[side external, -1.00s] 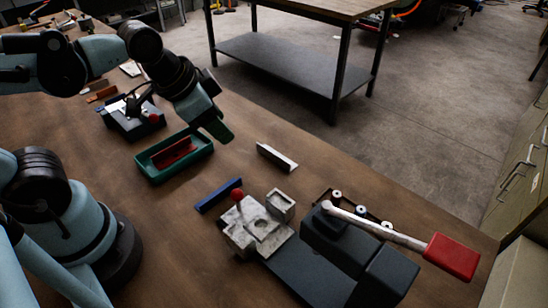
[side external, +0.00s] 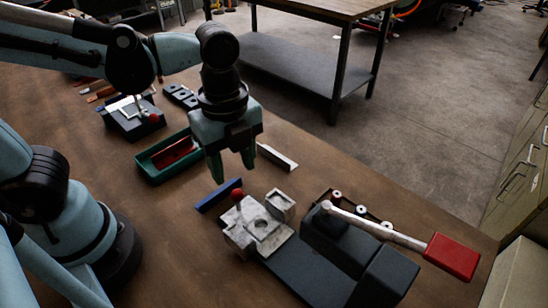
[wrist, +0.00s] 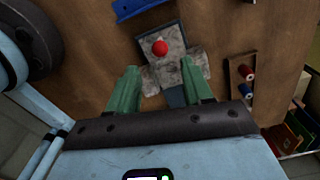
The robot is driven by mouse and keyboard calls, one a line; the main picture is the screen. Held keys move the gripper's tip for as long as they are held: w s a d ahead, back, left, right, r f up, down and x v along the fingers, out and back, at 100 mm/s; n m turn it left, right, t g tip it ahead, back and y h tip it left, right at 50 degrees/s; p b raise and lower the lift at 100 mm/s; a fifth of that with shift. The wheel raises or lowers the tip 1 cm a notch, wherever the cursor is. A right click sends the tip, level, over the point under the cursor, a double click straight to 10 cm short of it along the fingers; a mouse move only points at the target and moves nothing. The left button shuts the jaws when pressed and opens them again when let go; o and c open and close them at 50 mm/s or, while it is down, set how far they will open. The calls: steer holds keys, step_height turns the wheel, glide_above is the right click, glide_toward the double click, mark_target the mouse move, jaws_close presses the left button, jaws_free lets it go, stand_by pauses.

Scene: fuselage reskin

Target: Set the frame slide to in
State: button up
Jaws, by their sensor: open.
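A mottled grey metal block fixture (side external: 262,228) with a red ball knob (side external: 237,194) stands at the front end of a dark press-like tool. I take this knobbed part as the frame slide, but its setting cannot be read. In the wrist view the red knob (wrist: 160,48) sits on the grey block (wrist: 178,75), ahead of and between my fingers. My gripper (side external: 232,166) points down above and behind the knob, with its green fingers apart and empty. It also shows in the wrist view (wrist: 160,85). The fingers do not appear to touch the fixture.
A dark press (side external: 345,235) with a long red-ended lever (side external: 451,256) lies to the right. A blue bar (side external: 218,195), a green tray (side external: 152,172) holding a red piece, and a grey angle strip (side external: 278,157) lie close by.

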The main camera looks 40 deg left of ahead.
mark_target(237, 192)
steer(key=shift+f, duration=4.45)
jaws_close()
